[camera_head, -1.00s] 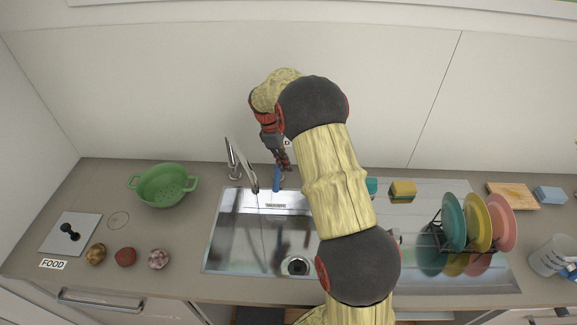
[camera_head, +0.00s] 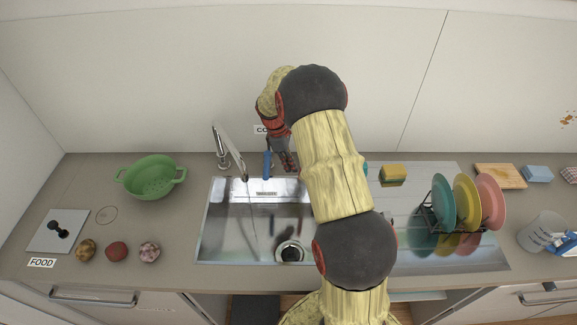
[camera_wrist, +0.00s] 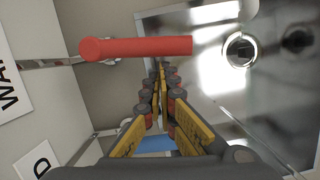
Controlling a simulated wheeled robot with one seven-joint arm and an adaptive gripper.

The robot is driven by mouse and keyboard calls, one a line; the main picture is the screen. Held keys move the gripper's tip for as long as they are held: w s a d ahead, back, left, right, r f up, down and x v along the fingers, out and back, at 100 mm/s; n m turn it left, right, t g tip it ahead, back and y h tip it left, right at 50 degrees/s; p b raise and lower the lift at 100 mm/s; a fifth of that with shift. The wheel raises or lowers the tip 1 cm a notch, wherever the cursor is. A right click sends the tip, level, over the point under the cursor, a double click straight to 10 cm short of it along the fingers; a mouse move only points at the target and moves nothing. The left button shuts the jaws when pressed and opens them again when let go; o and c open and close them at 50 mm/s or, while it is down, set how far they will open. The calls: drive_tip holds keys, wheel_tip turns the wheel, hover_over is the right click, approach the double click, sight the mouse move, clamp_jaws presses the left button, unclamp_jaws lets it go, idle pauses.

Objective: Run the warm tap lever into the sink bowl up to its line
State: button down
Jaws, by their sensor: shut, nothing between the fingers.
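The red lever (camera_wrist: 140,47) is a round bar in the wrist view, lying across the picture just beyond my fingertips; whether they touch is unclear. My arm hides it in the head view. My gripper (camera_wrist: 160,68) is shut and empty; in the head view (camera_head: 291,164) it is low behind the sink, right of the blue lever (camera_head: 267,165). The blue lever also shows between the fingers' bases in the wrist view (camera_wrist: 155,145). The tap spout (camera_head: 229,152) hangs over the sink bowl (camera_head: 220,240). A thin streak below it may be water or reflection. No water level is discernible.
A partly hidden "WAR" sign (camera_wrist: 8,85) is on the wall. A green colander (camera_head: 152,178) stands left of the sink. A sponge (camera_head: 393,172) and plate rack (camera_head: 428,215) are to the right. My arm covers the bowl's right side.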

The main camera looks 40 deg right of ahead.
drive_tip(key=shift+s+d+n+p, duration=0.2)
drive_tip(key=shift+s+n+p, duration=0.1)
drive_tip(key=shift+s+p, duration=0.2)
drive_tip(key=shift+s+d+n+p, duration=0.15)
drive_tip(key=shift+s+n+p, duration=0.15)
drive_tip(key=shift+s+p, duration=0.15)
drive_tip(key=shift+r, duration=0.1)
drive_tip(key=v, duration=1.1)
drive_tip(key=shift+a+r, duration=0.2)
drive_tip(key=shift+r, duration=0.15)
drive_tip(key=shift+w, duration=0.1)
